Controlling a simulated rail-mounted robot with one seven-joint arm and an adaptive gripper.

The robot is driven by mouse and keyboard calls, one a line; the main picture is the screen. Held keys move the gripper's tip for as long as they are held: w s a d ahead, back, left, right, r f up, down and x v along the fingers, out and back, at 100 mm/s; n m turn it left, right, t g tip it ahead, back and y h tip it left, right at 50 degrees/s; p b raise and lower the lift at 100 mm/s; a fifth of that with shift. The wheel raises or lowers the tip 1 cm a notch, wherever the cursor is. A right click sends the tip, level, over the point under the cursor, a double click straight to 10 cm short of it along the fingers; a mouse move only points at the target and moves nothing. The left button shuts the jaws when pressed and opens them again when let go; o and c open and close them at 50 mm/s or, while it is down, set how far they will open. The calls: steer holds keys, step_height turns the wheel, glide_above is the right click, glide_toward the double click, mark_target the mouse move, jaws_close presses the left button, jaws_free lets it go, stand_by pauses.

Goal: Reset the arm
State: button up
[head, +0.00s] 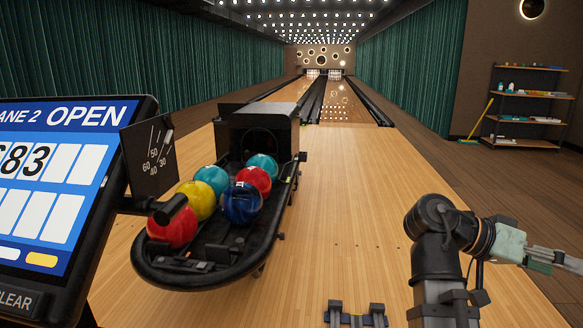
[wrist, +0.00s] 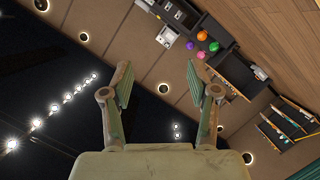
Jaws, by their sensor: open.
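My arm (head: 440,250) stands at the lower right of the head view, bent at a dark joint. My gripper (head: 557,260) points to the right edge of that view, where its fingers are partly cut off. In the wrist view, the gripper (wrist: 163,78) is open, with its two fingers spread apart. Nothing is between them. It is over the lane floor side, well away from the ball return.
The black ball return (head: 185,279) holds several coloured balls, including a yellow ball (head: 196,201) and a dark blue ball (head: 241,204). A score screen (head: 60,180) stands at the left. A shelf (head: 520,143) is against the right wall. Open floor surrounds the arm.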

steer(key=shift+s+d+r+m+g+y, duration=0.45)
steer(key=shift+s+r+m+g, duration=0.85)
steer(key=shift+s, duration=2.55)
steer(key=shift+s+d+r+m+g+y, duration=0.25)
steer(key=shift+s+d+r+m+g, duration=0.5)
steer(key=shift+s+r+m, duration=2.05)
steer(key=w+d+f+n+t+p, duration=0.3)
steer(key=w+f+n+t+p, duration=0.2)
steer(key=w+f+n+p, duration=0.8)
steer(key=w+a+f+n+t+y+p, duration=0.1)
steer(key=w+a+f+n+y+p, duration=0.15)
steer(key=w+f, duration=0.5)
steer(key=a+f+n+y+p, duration=0.45)
steer(key=a+f+p, duration=0.5)
steer(key=f, duration=0.65)
steer(key=s+a+f+g+y+p, duration=0.1)
steer(key=s+a+f+y+p, duration=0.1)
steer(key=s+a+f+p, duration=0.2)
steer(key=s+a+f+n+g+y+p, duration=0.1)
steer(key=s+a+f+p, duration=0.3)
steer(key=s+a, duration=0.5)
steer(key=s+a+f+g+y+p, duration=0.2)
steer(key=s+a+f+y+p, duration=0.1)
steer(key=s, duration=0.8)
steer(key=a+f+p, duration=0.1)
steer(key=a+p, duration=0.1)
steer(key=a, duration=0.1)
steer(key=shift+a+f+n, duration=0.15)
steer(key=shift+f+n, duration=0.15)
steer(key=shift+f, duration=0.1)
